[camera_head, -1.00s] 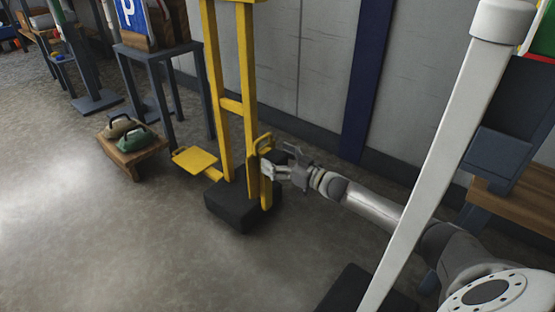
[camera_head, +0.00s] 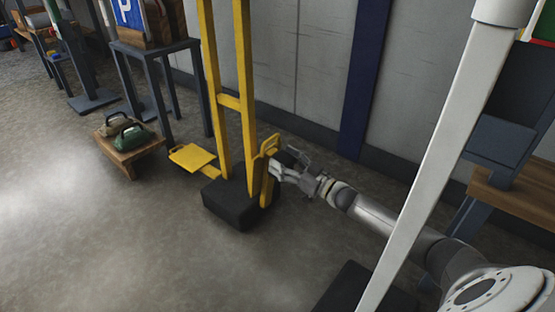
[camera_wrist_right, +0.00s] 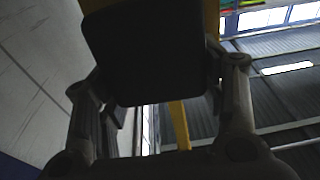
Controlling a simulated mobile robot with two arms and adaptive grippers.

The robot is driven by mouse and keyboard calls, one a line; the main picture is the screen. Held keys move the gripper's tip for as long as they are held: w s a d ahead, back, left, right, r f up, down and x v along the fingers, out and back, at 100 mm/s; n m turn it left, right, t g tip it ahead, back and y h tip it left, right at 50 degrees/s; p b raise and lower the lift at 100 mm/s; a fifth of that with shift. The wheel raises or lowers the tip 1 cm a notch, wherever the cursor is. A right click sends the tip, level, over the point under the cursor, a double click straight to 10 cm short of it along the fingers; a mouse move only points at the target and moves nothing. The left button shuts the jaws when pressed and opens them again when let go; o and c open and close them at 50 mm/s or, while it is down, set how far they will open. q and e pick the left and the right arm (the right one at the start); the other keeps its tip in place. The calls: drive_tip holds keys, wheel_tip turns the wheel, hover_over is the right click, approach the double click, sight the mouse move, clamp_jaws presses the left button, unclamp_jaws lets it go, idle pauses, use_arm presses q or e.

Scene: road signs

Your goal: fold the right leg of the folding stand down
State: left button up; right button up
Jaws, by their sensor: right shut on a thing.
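The yellow folding stand (camera_head: 248,95) rises from a black block (camera_head: 228,205) on the floor. Its left leg (camera_head: 192,157) is down, with its flat yellow plate out to the left. Its right leg (camera_head: 267,187) is still close to upright, leaning slightly away from the post, with a yellow handle loop (camera_head: 270,143) at its top. My right gripper (camera_head: 279,168) is shut on the right leg near its upper end. In the right wrist view a dark flat plate (camera_wrist_right: 150,45) fills the space between the fingers. My left gripper is not in view.
A low wooden stool (camera_head: 130,153) with two weights stands at left, near a dark table (camera_head: 155,47). The wall (camera_head: 310,70) is close behind the stand. A pale pole (camera_head: 440,150) crosses in front of my right arm. Floor in front is clear.

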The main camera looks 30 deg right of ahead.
drive_tip(key=shift+t, duration=0.6)
drive_tip(key=v, duration=0.2)
drive_tip(key=f+v, duration=0.1)
drive_tip(key=v, duration=0.2)
drive_tip(key=shift+w, duration=0.15)
drive_tip(key=shift+s+d+f+b, duration=0.1)
drive_tip(key=shift+s+d+f, duration=0.25)
drive_tip(key=shift+s+f, duration=0.6)
drive_tip(key=shift+s+d+f+b, duration=0.1)
drive_tip(key=shift+s+d+f, duration=0.3)
drive_tip(key=shift+s+f, duration=0.55)
drive_tip(key=shift+s+d+f+b, duration=0.1)
drive_tip(key=shift+s+d+f, duration=0.25)
drive_tip(key=shift+s+f, duration=0.6)
drive_tip(key=shift+s+r, duration=0.2)
drive_tip(key=shift+s, duration=0.05)
drive_tip(key=o, duration=1.5)
drive_tip(key=shift+w+a, duration=0.1)
drive_tip(key=shift+w, duration=0.05)
drive_tip(key=shift+c, duration=0.2)
drive_tip(key=shift+r, duration=0.2)
drive_tip(key=v, duration=1.2)
